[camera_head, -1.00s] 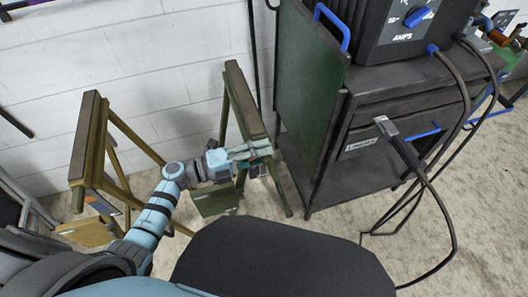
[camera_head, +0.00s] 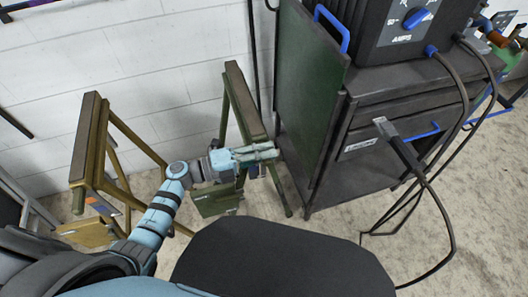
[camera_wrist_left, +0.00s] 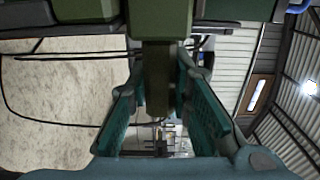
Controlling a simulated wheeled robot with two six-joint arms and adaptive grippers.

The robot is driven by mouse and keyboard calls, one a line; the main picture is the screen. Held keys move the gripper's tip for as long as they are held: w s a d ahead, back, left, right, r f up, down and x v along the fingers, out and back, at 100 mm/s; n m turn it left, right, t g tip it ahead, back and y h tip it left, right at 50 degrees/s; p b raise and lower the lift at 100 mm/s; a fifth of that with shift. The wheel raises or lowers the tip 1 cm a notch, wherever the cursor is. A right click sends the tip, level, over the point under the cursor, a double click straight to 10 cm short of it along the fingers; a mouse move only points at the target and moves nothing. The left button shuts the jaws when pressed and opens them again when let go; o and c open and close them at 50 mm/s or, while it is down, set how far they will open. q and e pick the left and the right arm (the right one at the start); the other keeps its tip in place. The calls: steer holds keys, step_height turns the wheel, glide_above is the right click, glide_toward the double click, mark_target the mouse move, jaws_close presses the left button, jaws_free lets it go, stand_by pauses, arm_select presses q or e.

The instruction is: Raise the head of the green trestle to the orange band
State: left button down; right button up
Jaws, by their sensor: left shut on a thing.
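The green trestle (camera_head: 246,104) stands left of the dark cabinet, its brown-topped head beam sloping away from me in the head view. My left gripper (camera_head: 268,153) reaches it from the left, at the near end and just below the head beam. In the left wrist view, the teal fingers (camera_wrist_left: 160,105) are shut on a dark green upright part of the trestle (camera_wrist_left: 157,75). My right gripper is not in view.
An olive-yellow trestle (camera_head: 87,140) stands to the left. The dark cabinet (camera_head: 345,180) is close on the right, with a welding machine (camera_head: 400,25) on top and hanging cables (camera_head: 432,190). A white block wall (camera_head: 150,75) is behind.

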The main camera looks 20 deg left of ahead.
arm_select(q)
step_height(320, 180, up, 11)
steer(key=p, duration=0.9)
steer(key=shift+r, duration=0.15)
steer(key=c, duration=1.4)
jaws_free()
steer(key=shift+c, duration=0.2)
steer(key=v, duration=1.2)
steer(key=shift+f, duration=0.3)
